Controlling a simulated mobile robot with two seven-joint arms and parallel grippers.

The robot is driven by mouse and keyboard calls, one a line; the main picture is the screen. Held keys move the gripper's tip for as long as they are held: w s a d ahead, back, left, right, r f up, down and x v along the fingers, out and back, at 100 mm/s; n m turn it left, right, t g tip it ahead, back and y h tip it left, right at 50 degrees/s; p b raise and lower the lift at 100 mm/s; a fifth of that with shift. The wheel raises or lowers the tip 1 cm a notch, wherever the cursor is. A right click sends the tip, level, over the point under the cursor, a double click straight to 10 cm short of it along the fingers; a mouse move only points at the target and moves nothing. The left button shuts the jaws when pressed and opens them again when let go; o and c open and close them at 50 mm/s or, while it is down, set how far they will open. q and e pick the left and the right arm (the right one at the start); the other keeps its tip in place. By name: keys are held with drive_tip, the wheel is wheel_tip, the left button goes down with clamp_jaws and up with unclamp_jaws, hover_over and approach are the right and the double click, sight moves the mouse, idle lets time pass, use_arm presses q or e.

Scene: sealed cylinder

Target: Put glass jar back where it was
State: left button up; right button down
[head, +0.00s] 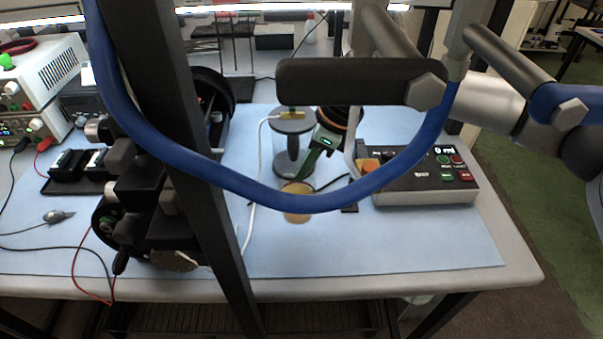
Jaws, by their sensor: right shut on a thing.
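A small round tan-topped thing (298,203), which looks like the glass jar with a tan lid, is low in the middle of the blue mat (380,240). My right gripper (304,176) reaches down from the upper right, its green-lit body beside the clear cylinder. It is shut, with its fingertips at the lid's far edge. The blue hose crosses in front of the jar, so I cannot tell whether it touches the mat. Behind it stands a clear cylinder (293,143) with dark round end plates. My left gripper is not in view.
A control box (425,185) with red and green buttons stands to the right. A black apparatus (140,195) with knobs fills the left side. A white instrument (40,75) and loose cables are at the far left. The mat's front right is clear.

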drive_tip(key=f, duration=0.1)
drive_tip(key=w+f, duration=0.1)
drive_tip(key=f, duration=0.2)
drive_tip(key=shift+w+a+f+p, duration=0.15)
drive_tip(key=shift+a+f+p, duration=0.15)
drive_tip(key=shift+f, duration=0.05)
drive_tip(key=shift+f, duration=0.2)
drive_tip(key=c, duration=1)
unclamp_jaws()
drive_tip(key=shift+r, duration=0.1)
